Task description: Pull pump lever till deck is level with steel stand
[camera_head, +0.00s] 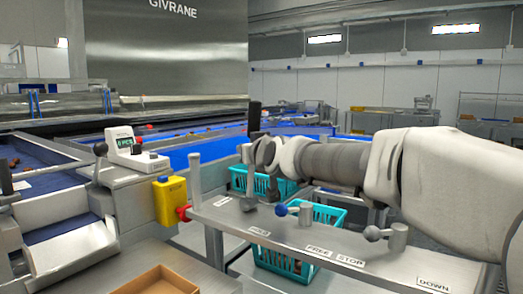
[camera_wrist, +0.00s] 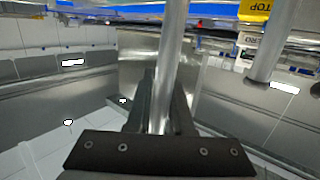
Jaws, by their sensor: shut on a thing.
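In the wrist view a bare metal rod, apparently the pump lever (camera_wrist: 171,55), runs between the two dark fingers of my gripper (camera_wrist: 161,108), which is shut on it. In the head view my arm reaches in from the right, and my gripper (camera_head: 258,152) is above a steel panel (camera_head: 232,218). A dark upright end (camera_head: 254,116) stands just above the gripper; I cannot tell if it belongs to the lever. Teal crates (camera_head: 285,262) show behind and below the panel. The deck and its height against the steel stand cannot be made out clearly.
A blue-knobbed lever (camera_head: 283,210) and a grey-knobbed lever (camera_head: 373,233) stand on the panel, near FREE, STOP and DOWN labels.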

